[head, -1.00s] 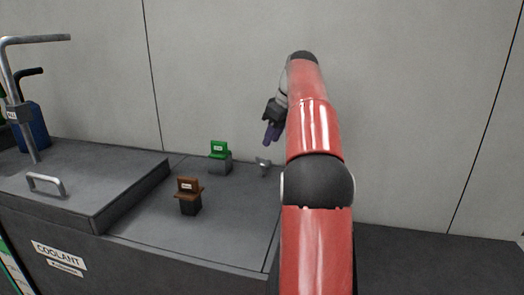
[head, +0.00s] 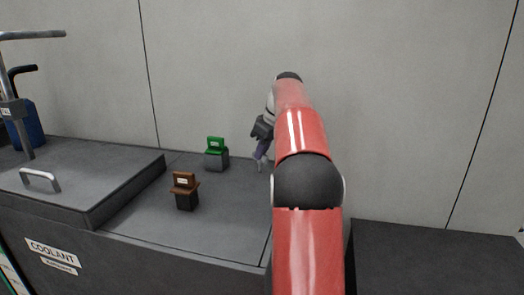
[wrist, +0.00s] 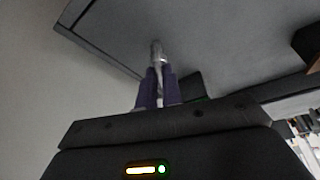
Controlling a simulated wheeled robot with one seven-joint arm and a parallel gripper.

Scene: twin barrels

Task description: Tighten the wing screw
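The wing screw (wrist: 157,52) is a small pale metal piece standing on the dark grey top of the coolant unit. In the head view the wing screw (head: 259,165) shows just below my fingertips, partly covered by them and close to my arm. My gripper (head: 262,150) has purple fingers and points down at it. In the wrist view the fingertips of my gripper (wrist: 157,72) are close together at the near end of the screw, with a narrow grey strip between them. I cannot tell whether they press on it.
A green-topped block (head: 216,155) stands left of the screw, and a brown-topped block (head: 185,191) stands nearer the front. A raised lid with a metal handle (head: 40,180) is at the left. The wall (head: 400,100) is close behind.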

